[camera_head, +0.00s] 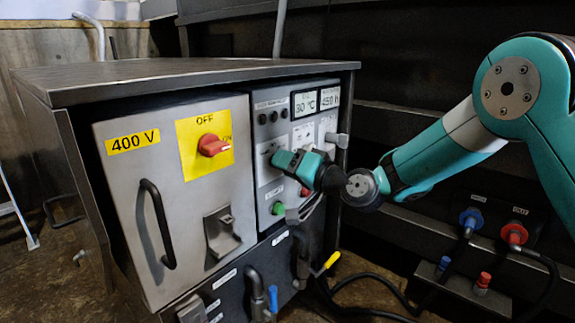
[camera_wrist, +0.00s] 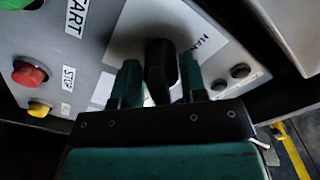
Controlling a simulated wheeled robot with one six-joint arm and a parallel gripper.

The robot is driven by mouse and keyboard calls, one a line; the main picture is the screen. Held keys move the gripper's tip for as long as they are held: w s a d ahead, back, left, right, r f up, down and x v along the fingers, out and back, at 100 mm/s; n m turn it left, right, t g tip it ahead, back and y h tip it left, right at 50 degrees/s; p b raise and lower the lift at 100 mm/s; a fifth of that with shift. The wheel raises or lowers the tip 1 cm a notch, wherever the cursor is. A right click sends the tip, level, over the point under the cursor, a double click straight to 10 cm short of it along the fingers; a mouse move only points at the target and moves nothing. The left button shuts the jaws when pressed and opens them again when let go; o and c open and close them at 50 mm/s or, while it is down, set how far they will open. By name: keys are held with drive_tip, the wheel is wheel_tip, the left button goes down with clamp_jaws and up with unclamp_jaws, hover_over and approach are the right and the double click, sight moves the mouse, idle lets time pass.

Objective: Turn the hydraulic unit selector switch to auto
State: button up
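The selector switch is a black lever-like knob (camera_wrist: 161,65) on a white plate whose partly visible label seems to begin "HAN". In the wrist view it stands between the two teal fingers of my gripper (camera_wrist: 158,84), one on each side. The fingers are very close to its sides; I cannot tell whether they touch it. In the head view my gripper (camera_head: 275,160) reaches from the right to the grey control panel (camera_head: 262,101) and hides most of the knob. The knob's exact setting cannot be read.
Red (camera_wrist: 28,74) and yellow (camera_wrist: 39,108) buttons lie left of the fingers. In the head view, a 400 V door with a red switch (camera_head: 212,145) is left of the panel. Cables and hoses hang below.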

drive_tip(key=v, duration=1.7)
drive_tip(key=shift+s, duration=0.2)
drive_tip(key=shift+d, duration=0.15)
drive_tip(key=s+a+r+n+g+h+p, duration=0.1)
drive_tip(key=s+a+r+n+g, duration=0.15)
drive_tip(key=s+g, duration=0.35)
drive_tip(key=s+a+r+n+g+h+p, duration=0.1)
drive_tip(key=s+a+n+g+h+p, duration=0.2)
drive_tip(key=s, duration=0.6)
drive_tip(key=s+d+r+g+h+p, duration=0.1)
drive_tip(key=s+d+g+h, duration=0.1)
drive_tip(key=s+d+h, duration=0.6)
wheel_tip(320, 180, up, 38)
drive_tip(key=s+d+y+p, duration=0.1)
drive_tip(key=s+y+p, duration=0.1)
drive_tip(key=p, duration=3.6)
drive_tip(key=shift+s+d, duration=0.2)
drive_tip(key=shift+s, duration=0.15)
